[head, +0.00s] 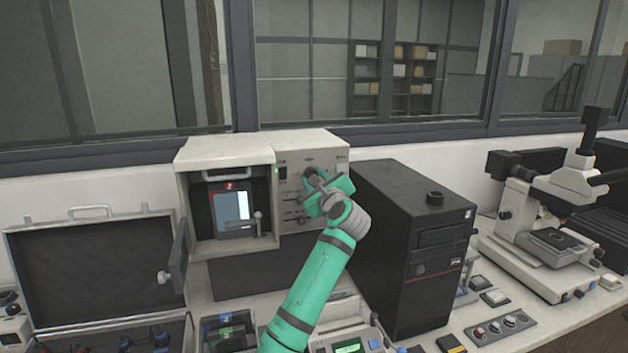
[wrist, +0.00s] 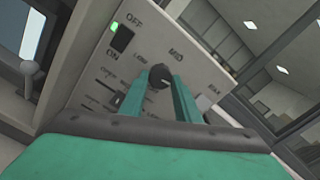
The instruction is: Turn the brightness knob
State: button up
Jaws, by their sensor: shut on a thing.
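The brightness knob (wrist: 159,77) is a small dark round knob on the light grey control panel (wrist: 190,55), below the label MID. My gripper (wrist: 161,88) has its two green fingers on either side of the knob and is shut on it. In the head view my gripper (head: 318,180) reaches the upper part of the panel on the right of the press (head: 225,150), and it hides most of the knob. LOW and MAX labels show to the left and right of the knob in the wrist view.
A power switch (wrist: 122,39) with a green light sits left of the knob, with sliders below. A black computer tower (head: 400,240) stands close on the right of my arm. A microscope (head: 555,200) is further right. An open grey case (head: 95,265) is at the left.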

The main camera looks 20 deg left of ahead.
jog(key=shift+f, duration=0.2)
jog(key=o, duration=1)
jog(key=shift+r, duration=0.1)
jog(key=shift+o, duration=0.2)
jog(key=v, duration=1)
jog(key=shift+s+d, duration=0.25)
jog(key=shift+s, duration=0.05)
jog(key=shift+a, duration=0.1)
